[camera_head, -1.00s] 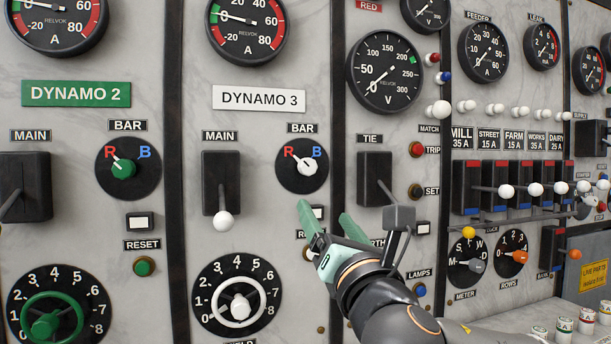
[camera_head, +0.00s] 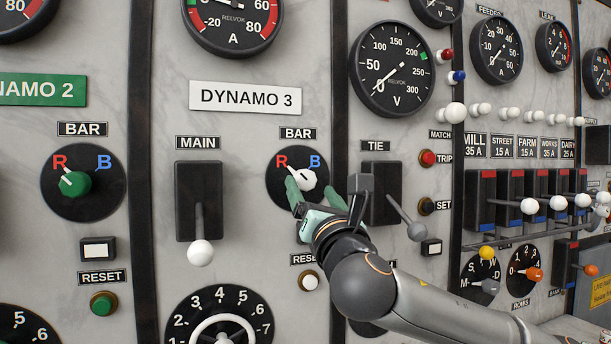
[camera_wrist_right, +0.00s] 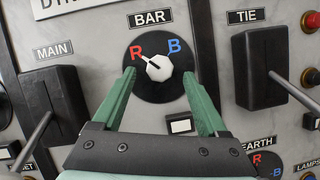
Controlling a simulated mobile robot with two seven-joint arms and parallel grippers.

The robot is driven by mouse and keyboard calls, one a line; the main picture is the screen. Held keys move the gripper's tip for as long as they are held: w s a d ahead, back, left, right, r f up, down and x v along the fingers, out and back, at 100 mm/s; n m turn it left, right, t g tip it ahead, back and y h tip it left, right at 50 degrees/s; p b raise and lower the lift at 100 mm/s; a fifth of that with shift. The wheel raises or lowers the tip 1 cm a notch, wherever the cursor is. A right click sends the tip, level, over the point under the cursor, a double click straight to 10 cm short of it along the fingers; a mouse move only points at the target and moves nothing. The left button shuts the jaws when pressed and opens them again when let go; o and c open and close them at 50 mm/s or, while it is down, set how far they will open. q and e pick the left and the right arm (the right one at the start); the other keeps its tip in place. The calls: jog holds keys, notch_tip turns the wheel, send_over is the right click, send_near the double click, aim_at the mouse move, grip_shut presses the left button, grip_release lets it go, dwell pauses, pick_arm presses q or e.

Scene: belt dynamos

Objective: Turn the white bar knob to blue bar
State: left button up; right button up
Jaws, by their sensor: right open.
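The white bar knob (camera_head: 303,179) sits on a round black dial under the BAR label on the Dynamo 3 panel. It also shows in the right wrist view (camera_wrist_right: 159,68). Its white pointer is turned up and left to the red R (camera_wrist_right: 136,53); the blue B (camera_wrist_right: 173,46) is at the upper right of the dial. My right gripper (camera_head: 314,194) is at the dial. In the right wrist view its green fingers (camera_wrist_right: 160,88) are open, one on each side of the knob's lower part, with a gap to the knob. My left gripper is out of view.
The black TIE switch (camera_head: 382,192) with its grey lever stands just right of my gripper. The black MAIN switch (camera_head: 199,200) with a white-tipped lever is to the left. A green bar knob (camera_head: 76,183) is on the Dynamo 2 panel. A white handwheel (camera_head: 222,330) is below.

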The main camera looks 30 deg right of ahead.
aim_at(307, 182)
jog(key=shift+p+x, duration=0.3)
jog(key=shift+x, duration=2.25)
jog(key=shift+c, duration=0.3)
grip_shut()
